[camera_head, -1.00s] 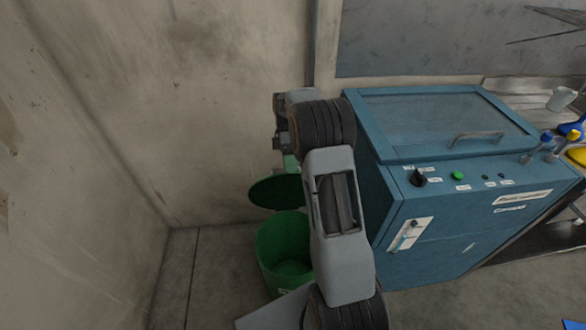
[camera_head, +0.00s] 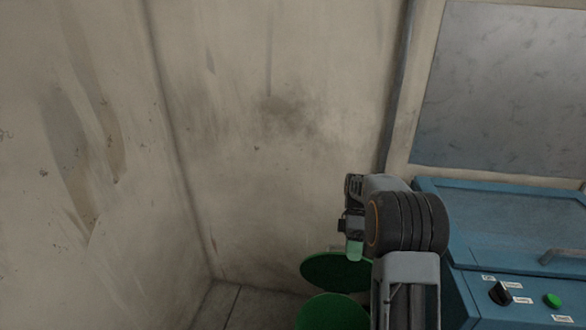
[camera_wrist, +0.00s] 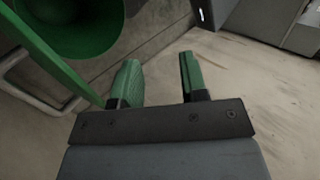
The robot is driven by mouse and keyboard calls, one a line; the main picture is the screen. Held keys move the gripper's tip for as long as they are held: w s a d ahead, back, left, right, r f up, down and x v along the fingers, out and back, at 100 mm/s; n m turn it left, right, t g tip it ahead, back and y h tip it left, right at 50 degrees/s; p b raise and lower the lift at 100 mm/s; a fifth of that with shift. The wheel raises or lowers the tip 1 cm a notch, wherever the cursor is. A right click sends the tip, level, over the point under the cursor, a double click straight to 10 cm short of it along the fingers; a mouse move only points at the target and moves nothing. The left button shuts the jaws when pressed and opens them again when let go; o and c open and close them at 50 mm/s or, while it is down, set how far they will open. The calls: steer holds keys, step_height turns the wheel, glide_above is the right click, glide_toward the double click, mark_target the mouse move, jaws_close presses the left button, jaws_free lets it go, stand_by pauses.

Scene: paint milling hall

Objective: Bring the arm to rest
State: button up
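My gripper (camera_wrist: 159,62) shows in the wrist view with its two green fingers apart and nothing between them. In the head view my gripper (camera_head: 355,250) is partly hidden behind my own wrist, and only a bit of green finger shows. My arm stands up between the green bin and the blue machine as seen in the picture. The gripper appears just above the bin's lid in the head view, and I cannot tell the distance.
A green bin (camera_head: 331,314) with a raised round lid (camera_head: 336,271) stands by the wall; green bin parts (camera_wrist: 75,28) fill the wrist view's upper left. A blue machine (camera_head: 478,254) with a control knob (camera_head: 500,293) is at right. Bare walls close the left and back.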

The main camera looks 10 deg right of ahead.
steer(key=s+a+r+m+t+h+p, duration=0.2)
steer(key=s+a+r+m+t+p, duration=0.5)
steer(key=s+a+r+m+t, duration=0.2)
steer(key=s+r+m+t, duration=0.2)
steer(key=s+r+m, duration=0.2)
steer(key=shift+a+r+h, duration=0.15)
steer(key=shift+h, duration=0.25)
steer(key=shift+m, duration=0.3)
